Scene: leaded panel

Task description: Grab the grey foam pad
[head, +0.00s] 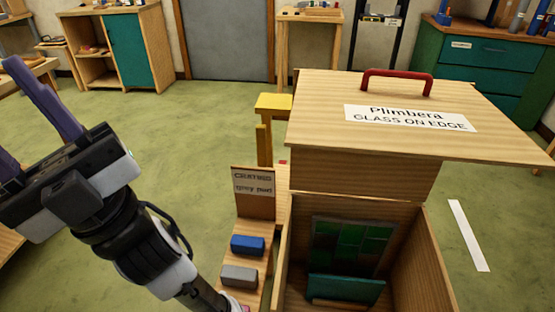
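The grey foam pad (239,276) lies on a narrow wooden bench left of the crate, in the lower middle of the head view. A blue block (247,244) lies just behind it on the same bench. A small sign (254,184) behind them reads "grey pad" on its lower line. My gripper (10,108) is at the far left, well apart from the pad. Its two purple fingers are spread with nothing seen between them; the left one is partly cut off by the frame edge.
An open wooden crate (425,250) stands right of the bench, with a green leaded panel (350,246) and a dark green piece (345,289) inside. Its labelled lid (390,92) with a red handle sits above the rear.

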